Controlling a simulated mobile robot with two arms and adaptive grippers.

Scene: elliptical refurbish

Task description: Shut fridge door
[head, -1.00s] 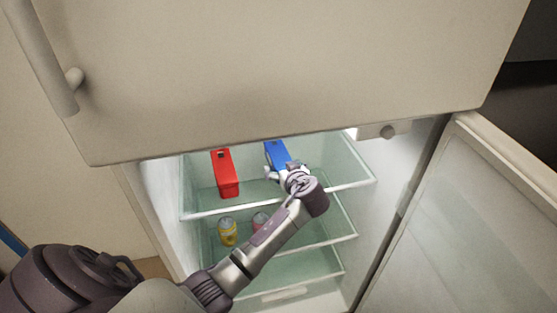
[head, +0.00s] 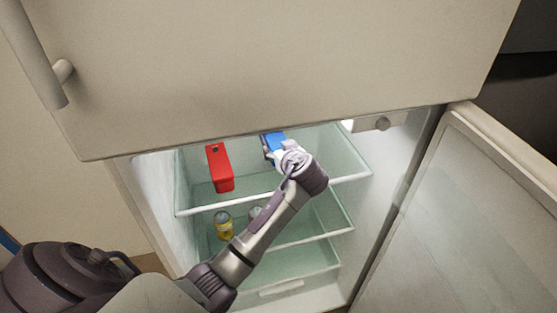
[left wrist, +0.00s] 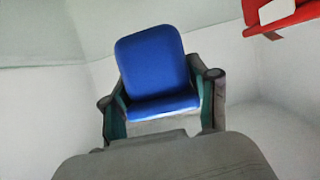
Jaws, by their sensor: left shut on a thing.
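The fridge door (head: 470,215) stands open on the right in the head view, its inner side facing the fridge. My left arm reaches into the fridge over the upper shelf. My left gripper (head: 272,149) is shut on a blue carton (head: 276,141), partly hidden behind my wrist. In the left wrist view the blue carton (left wrist: 157,72) sits between the two fingers. My right gripper is not in view.
A red carton (head: 220,168) stands on the upper shelf, left of the blue one. A yellow can (head: 224,226) and another can (head: 256,212), partly hidden by my arm, stand on the shelf below. The closed upper door (head: 280,70) overhangs the opening.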

